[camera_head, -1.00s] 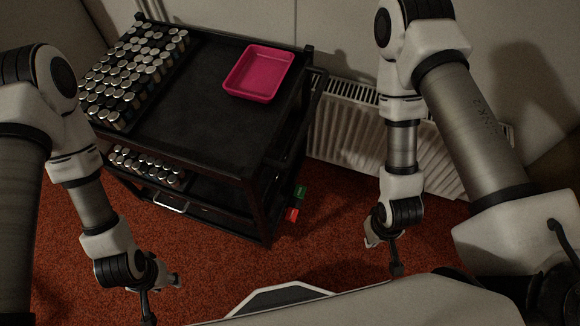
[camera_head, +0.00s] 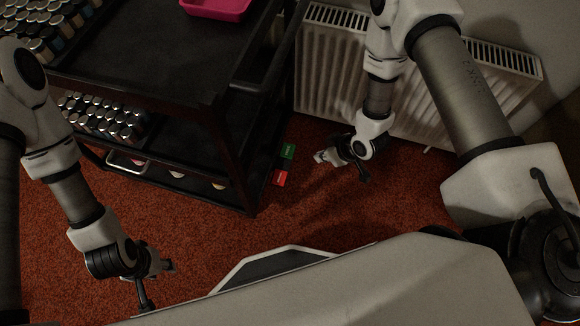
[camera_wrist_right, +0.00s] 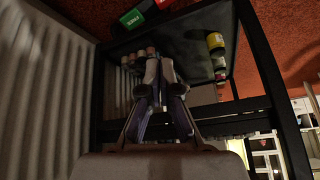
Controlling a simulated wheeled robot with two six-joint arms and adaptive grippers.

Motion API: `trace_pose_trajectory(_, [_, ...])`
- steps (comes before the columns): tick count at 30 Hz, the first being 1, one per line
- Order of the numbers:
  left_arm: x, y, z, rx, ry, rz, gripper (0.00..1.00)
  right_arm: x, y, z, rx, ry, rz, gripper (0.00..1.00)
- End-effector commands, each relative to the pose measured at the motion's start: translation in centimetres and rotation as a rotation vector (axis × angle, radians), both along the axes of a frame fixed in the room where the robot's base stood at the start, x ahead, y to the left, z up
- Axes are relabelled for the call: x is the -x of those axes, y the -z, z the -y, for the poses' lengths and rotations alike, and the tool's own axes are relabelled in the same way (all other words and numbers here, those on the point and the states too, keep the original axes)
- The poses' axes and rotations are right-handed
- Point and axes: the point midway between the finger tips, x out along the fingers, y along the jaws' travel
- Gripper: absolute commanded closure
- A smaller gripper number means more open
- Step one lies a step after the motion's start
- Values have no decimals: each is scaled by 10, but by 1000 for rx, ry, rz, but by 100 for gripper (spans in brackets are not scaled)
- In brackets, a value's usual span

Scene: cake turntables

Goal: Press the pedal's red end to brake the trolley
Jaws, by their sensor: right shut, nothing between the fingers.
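The black trolley (camera_head: 150,60) stands on the red carpet at the upper left of the head view. Its pedal sticks out at the lower right corner, with a red end (camera_head: 280,178) nearer me and a green end (camera_head: 288,151) behind it. My right gripper (camera_head: 322,156) is shut and empty, to the right of the pedal and apart from it, pointing left. In the right wrist view the green end (camera_wrist_right: 132,18) and red end (camera_wrist_right: 162,3) show at the top edge, beyond the fingertips (camera_wrist_right: 155,72). My left gripper (camera_head: 167,267) hangs in front of the trolley; its jaws are too small to read.
A white radiator (camera_head: 335,75) runs along the wall behind my right gripper. A pink tray (camera_head: 215,8) and several lidded jars (camera_head: 40,30) are on the trolley top; more jars (camera_head: 105,115) stand on a lower shelf. Carpet around the pedal is clear.

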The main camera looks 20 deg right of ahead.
Motion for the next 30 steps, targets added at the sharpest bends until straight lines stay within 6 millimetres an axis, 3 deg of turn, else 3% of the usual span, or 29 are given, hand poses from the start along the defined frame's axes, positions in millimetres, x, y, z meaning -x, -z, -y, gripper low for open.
trace_pose_trajectory(1, [0,59,0,0,0,0,60,-22,58,0,-5,-63,68,100])
trace_pose_trajectory(4, [0,108,0,0,0,0,60,-60,101,0,-4,-206,205,100])
trace_pose_trajectory(8, [0,147,0,0,0,0,60,-93,132,1,13,-347,333,100])
trace_pose_trajectory(12, [0,157,0,0,0,1,60,-107,138,2,24,-416,394,100])
trace_pose_trajectory(23, [0,154,0,0,0,1,60,-108,135,1,24,-424,398,100])
trace_pose_trajectory(30, [0,174,0,0,0,1,60,-124,162,-15,26,-427,398,100])
